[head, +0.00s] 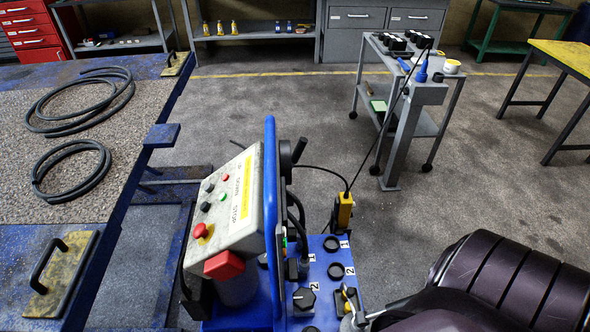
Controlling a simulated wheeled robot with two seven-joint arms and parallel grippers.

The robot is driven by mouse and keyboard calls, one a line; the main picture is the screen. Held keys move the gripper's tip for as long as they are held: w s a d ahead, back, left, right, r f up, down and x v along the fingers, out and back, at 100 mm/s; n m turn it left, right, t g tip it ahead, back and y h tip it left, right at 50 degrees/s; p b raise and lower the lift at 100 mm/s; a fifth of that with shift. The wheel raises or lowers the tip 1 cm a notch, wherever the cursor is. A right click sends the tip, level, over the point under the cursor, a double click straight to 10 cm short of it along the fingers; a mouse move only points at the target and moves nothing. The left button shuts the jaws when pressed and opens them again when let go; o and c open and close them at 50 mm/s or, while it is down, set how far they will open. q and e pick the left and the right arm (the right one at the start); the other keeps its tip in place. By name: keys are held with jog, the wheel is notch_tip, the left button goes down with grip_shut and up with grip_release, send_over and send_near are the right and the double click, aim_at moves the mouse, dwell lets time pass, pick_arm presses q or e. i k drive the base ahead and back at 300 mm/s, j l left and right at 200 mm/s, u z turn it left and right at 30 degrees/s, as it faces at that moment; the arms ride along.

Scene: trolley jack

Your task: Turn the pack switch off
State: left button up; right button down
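A blue trolley unit (318,253) stands at the lower middle with a tilted grey control box (228,222). On the blue top is a black rotary knob (304,298) with a pale mark. Beside it are round black sockets numbered 1 and 2. I cannot tell which control is the pack switch. I can make out neither gripper.
A blue upright bar (271,200) rises beside the control box. A workbench with coiled black cables (80,105) lies left. A dark ribbed shape (520,285) fills the lower right. A grey cart (395,90) stands behind. The floor between is mostly clear.

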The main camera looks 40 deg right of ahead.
aim_at(290, 266)
jog(key=k+l, duration=0.25)
jog(key=l, duration=0.2)
jog(key=k+l+u, duration=0.1)
jog(key=l, duration=0.4)
jog(key=k+l, duration=0.35)
jog(key=k+l+u, duration=0.1)
jog(key=k+l, duration=0.15)
jog(key=l, duration=0.3)
jog(key=k+l, duration=0.3)
jog(key=l, duration=0.15)
jog(key=k+l+u, duration=0.1)
jog(key=k+l, duration=0.15)
jog(key=l, duration=0.2)
